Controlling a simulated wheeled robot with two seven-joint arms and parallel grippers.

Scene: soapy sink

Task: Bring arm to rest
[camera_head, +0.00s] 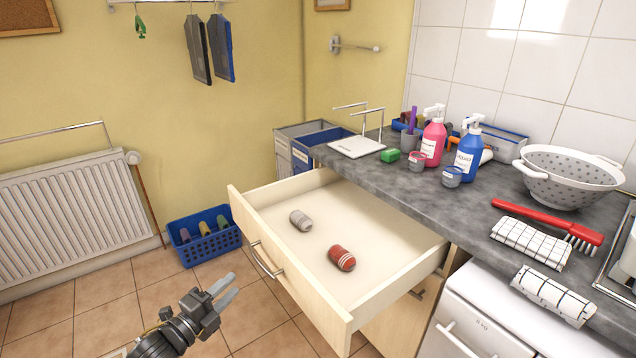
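My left gripper (234,284) comes in from the bottom left, over the tiled floor and in front of the open drawer. Its two fingers point up and to the right and stand a little apart, with nothing between them. It is apart from the drawer front and its handle. My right gripper is not in view.
A pulled-out wooden drawer (392,250) holds a grey roll (301,220) and a red striped roll (341,257). A blue basket (207,247) stands on the floor by the wall. The grey counter (400,190) carries bottles, a colander (567,177) and a red brush (545,222).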

